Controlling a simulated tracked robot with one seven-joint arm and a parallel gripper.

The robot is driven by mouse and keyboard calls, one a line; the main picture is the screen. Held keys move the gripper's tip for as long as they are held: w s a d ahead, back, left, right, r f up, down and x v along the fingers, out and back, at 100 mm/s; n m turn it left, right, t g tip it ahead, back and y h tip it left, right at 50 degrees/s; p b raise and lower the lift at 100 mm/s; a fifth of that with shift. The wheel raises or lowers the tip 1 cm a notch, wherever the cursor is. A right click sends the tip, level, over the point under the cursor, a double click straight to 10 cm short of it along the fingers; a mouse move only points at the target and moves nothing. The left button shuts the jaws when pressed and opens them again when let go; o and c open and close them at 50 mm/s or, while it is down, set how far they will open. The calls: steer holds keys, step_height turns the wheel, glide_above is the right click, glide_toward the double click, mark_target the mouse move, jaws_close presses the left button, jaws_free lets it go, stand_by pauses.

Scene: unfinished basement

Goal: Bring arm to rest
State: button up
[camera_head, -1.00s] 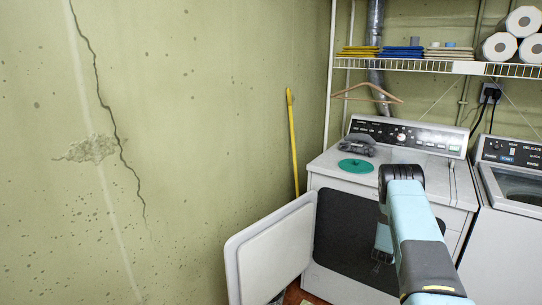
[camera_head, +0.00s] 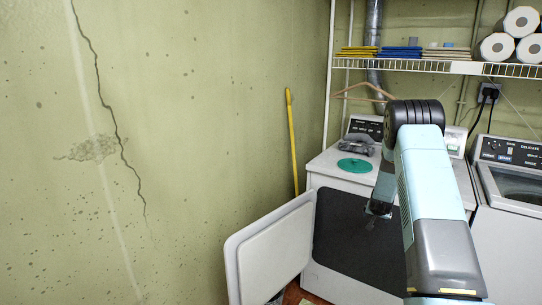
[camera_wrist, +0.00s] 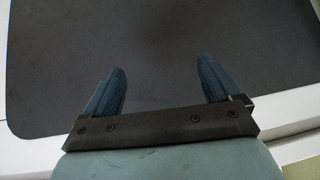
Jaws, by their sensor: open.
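My arm stands in the right half of the head view, in front of a white dryer (camera_head: 322,178) whose door (camera_head: 270,250) hangs open to the left. My gripper (camera_head: 371,222) hangs below the wrist, in front of the dryer's dark front. It is small and partly lost against the dark there. In the wrist view my gripper (camera_wrist: 162,66) shows two blue fingers spread wide apart with nothing between them. A dark surface with a pale border lies beyond the fingers.
On the dryer top lie a green disc (camera_head: 355,165) and a grey bundle (camera_head: 357,142). A washer (camera_head: 508,190) stands at right. A wire shelf (camera_head: 440,66) with cloths and paper rolls runs above, a hanger (camera_head: 362,92) below it. A yellow pole (camera_head: 292,140) leans on the wall.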

steer(key=s+a+r+n+y, duration=0.1)
steer(key=s+a+r, duration=0.3)
steer(key=r, duration=0.5)
steer(key=s+a+r+y, duration=0.1)
steer(key=s+a+r, duration=0.3)
steer(key=r, duration=0.5)
steer(key=s+a+r+n, duration=0.1)
steer(key=s+a+r, duration=0.35)
steer(key=r, duration=0.45)
steer(key=s+a+r+n+y, duration=0.1)
steer(key=s+a+r, duration=0.25)
steer(key=s, duration=0.45)
steer(key=s+a+r+n+g, duration=0.1)
steer(key=s+a+r, duration=0.1)
steer(key=s+r, duration=0.45)
steer(key=s+a+r+y, duration=0.1)
steer(key=s+a+r, duration=0.2)
steer(key=s, duration=0.6)
steer(key=s+a+n+g, duration=0.1)
steer(key=s+a, duration=0.1)
steer(key=s, duration=1.7)
steer(key=shift+s+f+n+h, duration=0.2)
steer(key=shift+f+n+h, duration=0.1)
steer(key=shift+n, duration=0.1)
steer(key=shift+a, duration=0.1)
steer(key=shift+c, duration=0.4)
